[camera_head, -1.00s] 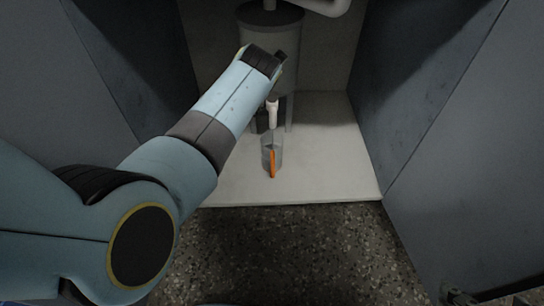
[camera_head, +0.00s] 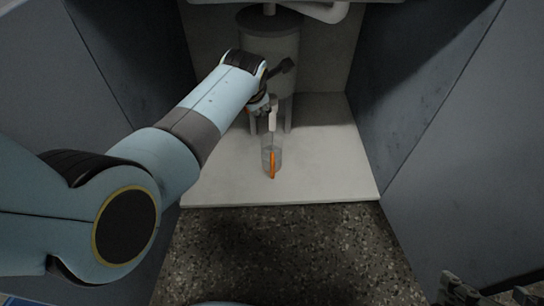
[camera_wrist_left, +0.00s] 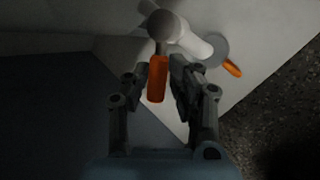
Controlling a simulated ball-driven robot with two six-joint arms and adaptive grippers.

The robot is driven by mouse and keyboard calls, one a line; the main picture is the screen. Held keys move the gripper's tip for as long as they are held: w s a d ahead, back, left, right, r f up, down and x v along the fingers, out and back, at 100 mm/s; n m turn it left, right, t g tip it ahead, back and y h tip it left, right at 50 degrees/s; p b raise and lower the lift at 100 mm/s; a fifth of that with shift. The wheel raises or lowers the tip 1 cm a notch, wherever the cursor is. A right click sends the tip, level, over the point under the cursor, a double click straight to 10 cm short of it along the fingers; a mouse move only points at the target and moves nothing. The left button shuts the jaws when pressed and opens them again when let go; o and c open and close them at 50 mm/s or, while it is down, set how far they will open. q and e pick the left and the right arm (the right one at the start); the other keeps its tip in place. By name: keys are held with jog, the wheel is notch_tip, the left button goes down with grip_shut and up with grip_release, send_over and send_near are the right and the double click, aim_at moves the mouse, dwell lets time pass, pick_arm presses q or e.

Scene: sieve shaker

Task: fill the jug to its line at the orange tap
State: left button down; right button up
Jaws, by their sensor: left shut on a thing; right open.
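The clear jug (camera_head: 266,158) with its orange handle (camera_head: 273,165) stands upright on the pale cabinet floor, below a white tap spout (camera_head: 273,118). Its round grey top also shows in the left wrist view (camera_wrist_left: 217,49). The water level and fill line cannot be made out. My left gripper (camera_head: 262,108) is beside the top of the spout. In the left wrist view, its fingers (camera_wrist_left: 159,85) are shut on the orange tap lever (camera_wrist_left: 157,80). My right gripper (camera_head: 490,297) is open and empty at the bottom right, partly cut off by the frame edge.
A grey cylindrical tank (camera_head: 268,45) stands behind the tap, with a white pipe (camera_head: 325,12) above. Dark cabinet walls close in on both sides. The pale floor (camera_head: 325,165) right of the jug is clear. Speckled flooring (camera_head: 290,245) lies in front.

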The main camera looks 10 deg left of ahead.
pick_arm(q)
jog(key=shift+w+d, duration=0.15)
jog(key=shift+d, duration=0.1)
jog(key=shift+w+a+r+m+h+p, duration=0.3)
jog(key=shift+a+m+h+p, duration=0.1)
jog(key=shift+m+p, duration=0.15)
jog(key=shift+w+a+m+h, duration=0.35)
jog(key=shift+m+h, duration=0.15)
jog(key=shift+m, duration=0.45)
jog(key=m+h, duration=0.1)
jog(key=w+m+h, duration=0.1)
jog(key=m, duration=0.1)
jog(key=shift+w+a, duration=0.2)
jog(key=shift+a, duration=0.1)
jog(key=shift+a+r, duration=0.1)
jog(key=c, duration=0.9)
grip_release()
jog(key=shift+c, duration=0.2)
jog(key=shift+s+f, duration=0.1)
jog(key=shift+f, duration=0.15)
